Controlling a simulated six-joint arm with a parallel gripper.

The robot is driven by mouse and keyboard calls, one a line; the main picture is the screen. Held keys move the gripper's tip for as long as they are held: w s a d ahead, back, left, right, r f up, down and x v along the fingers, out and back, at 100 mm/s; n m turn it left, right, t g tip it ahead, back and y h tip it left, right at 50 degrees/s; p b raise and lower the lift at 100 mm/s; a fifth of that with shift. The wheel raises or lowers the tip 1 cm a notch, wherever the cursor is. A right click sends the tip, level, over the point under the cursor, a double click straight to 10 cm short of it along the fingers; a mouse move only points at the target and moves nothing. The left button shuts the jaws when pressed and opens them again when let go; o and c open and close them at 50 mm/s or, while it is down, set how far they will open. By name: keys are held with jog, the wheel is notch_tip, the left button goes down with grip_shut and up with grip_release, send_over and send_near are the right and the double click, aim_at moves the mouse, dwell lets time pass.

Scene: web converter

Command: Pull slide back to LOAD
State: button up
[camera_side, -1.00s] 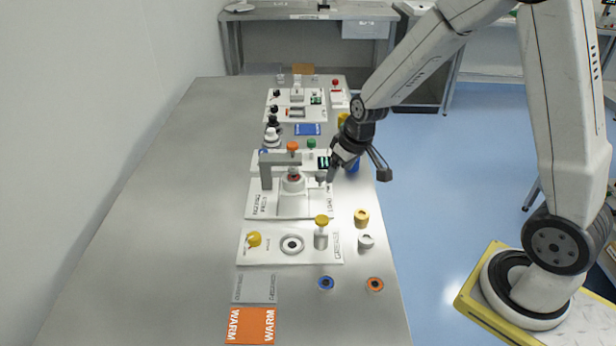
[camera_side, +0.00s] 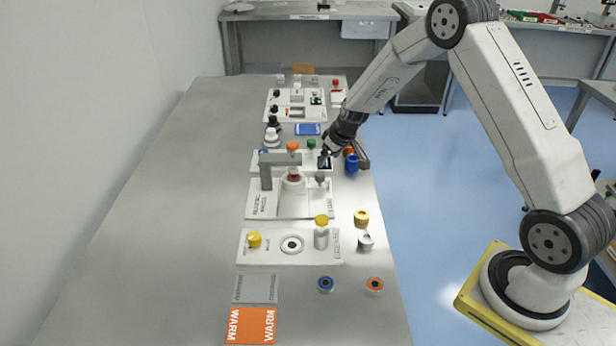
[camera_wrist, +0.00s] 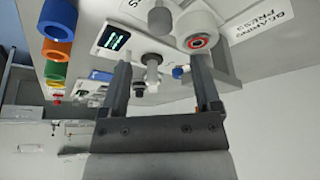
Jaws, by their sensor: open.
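The bearing press (camera_side: 262,210) is a white plate with a grey arch (camera_side: 266,175) in the side view. A white round nest with a red ring (camera_side: 293,178) stands by the arch. It also shows in the wrist view (camera_wrist: 198,30). A small grey knob on a post (camera_side: 320,177), apparently the slide's handle, stands right of the nest. My gripper (camera_side: 325,152) is beyond the knob, near the dark display. In the wrist view my gripper (camera_wrist: 160,68) is open and empty, with a grey knob (camera_wrist: 152,64) seen between the fingers. Contact cannot be told.
A display with green digits (camera_wrist: 113,39) sits close by the fingers. A blue cup (camera_side: 351,164) stands right of my gripper. A plate with a yellow knob (camera_side: 254,240) and a yellow-capped vial (camera_side: 321,236) lies nearer the camera. The table's left side is clear.

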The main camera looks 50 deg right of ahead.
aim_at(321, 174)
jog(key=shift+x, duration=3.85)
jog(key=shift+c, duration=0.2)
grip_shut()
jog(key=shift+s, duration=0.1)
